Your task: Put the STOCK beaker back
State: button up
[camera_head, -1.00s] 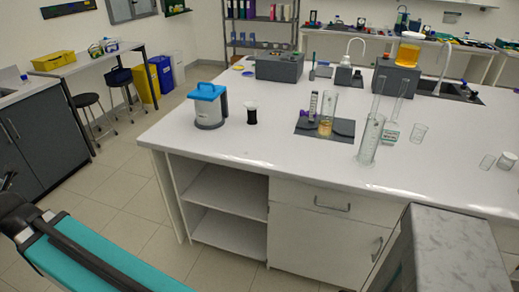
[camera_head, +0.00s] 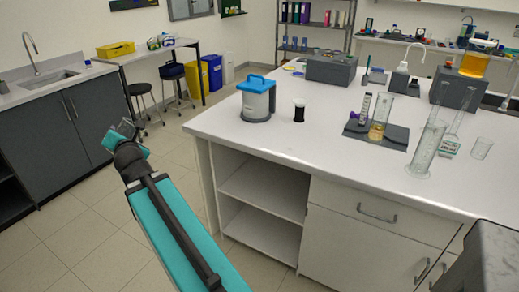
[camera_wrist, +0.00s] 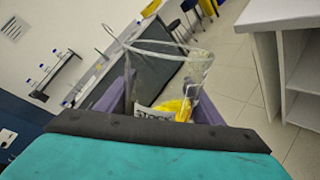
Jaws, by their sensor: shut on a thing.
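The STOCK beaker (camera_wrist: 172,75) is clear glass with a white label, partly readable, in the wrist view. My gripper (camera_wrist: 166,95) is shut on it, with a purple finger on either side. The beaker looks tilted in this view. Yellow shows low in the glass; I cannot tell if it is inside or behind. In the head view my arm reaches out over the floor, left of the white bench (camera_head: 300,130), and the beaker cannot be made out there.
On the bench stand a blue-lidded container (camera_head: 257,100), a dark small vessel (camera_head: 299,112), a grey mat (camera_head: 393,138) with cylinders, and a tall glass cylinder (camera_head: 427,148). A sink counter (camera_head: 60,85) is at left. The bench's front left top is clear.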

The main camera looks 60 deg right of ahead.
jog(key=s+d+f+m+g+h+b, duration=0.1)
jog(key=s+d+f+g+h+b, duration=0.15)
jog(key=s+d, duration=0.6)
jog(key=s+d+f+m+g+h+b, duration=0.15)
jog(key=s+d+h+b, duration=0.35)
jog(key=d, duration=0.6)
jog(key=s+d+f+m+g+h+b, duration=0.1)
jog(key=s+d+f+g+b, duration=0.15)
jog(key=s+d, duration=0.65)
jog(key=s+d+m+g+h+b, duration=0.1)
jog(key=s+d+g+b, duration=0.3)
jog(key=s, duration=1.1)
jog(key=s+d+m+g+h+b, duration=0.1)
jog(key=s+d+g+b, duration=0.3)
jog(key=s, duration=1.2)
jog(key=d+m+g, duration=0.1)
jog(key=d+g, duration=0.3)
jog(key=d, duration=0.2)
jog(key=shift+s+f, duration=0.15)
jog(key=shift+s, duration=0.05)
jog(key=shift+w+d+p, duration=0.2)
jog(key=shift+d+p, duration=0.1)
jog(key=shift+p, duration=0.25)
